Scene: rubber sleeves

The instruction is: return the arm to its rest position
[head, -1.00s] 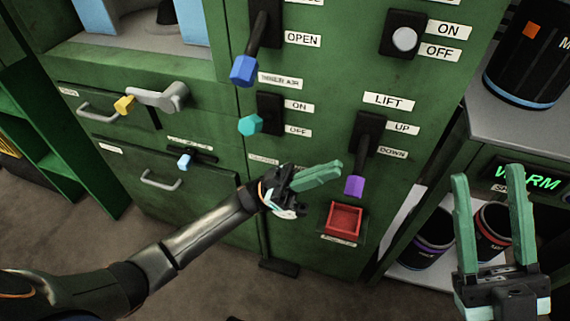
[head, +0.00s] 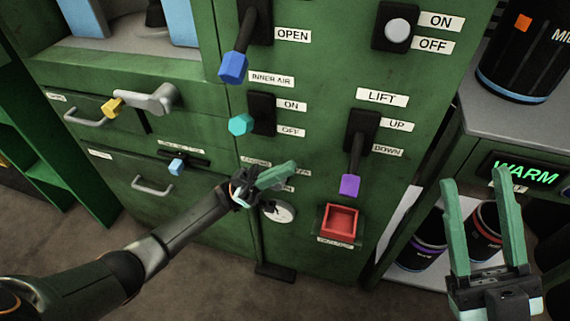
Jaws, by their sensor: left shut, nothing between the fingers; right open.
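My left gripper (head: 277,174) has shut green fingers with nothing between them. It hangs in front of the green cabinet's panel, left of the purple-tipped lift lever (head: 350,185) and below the teal knob (head: 241,124). It hides part of some labels and sits just above a round pale dial (head: 281,212). My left arm reaches in from the lower left. My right gripper (head: 472,190) stands upright at the lower right with its green fingers apart and empty, in front of the shelf with dark canisters.
The green cabinet (head: 200,215) carries a blue-tipped lever (head: 234,67), a yellow-tipped handle (head: 112,108), a red square button (head: 340,222) and a white round knob (head: 398,32). A lit WARM display (head: 525,170) and a black canister (head: 520,60) are at right. Brown floor lies below.

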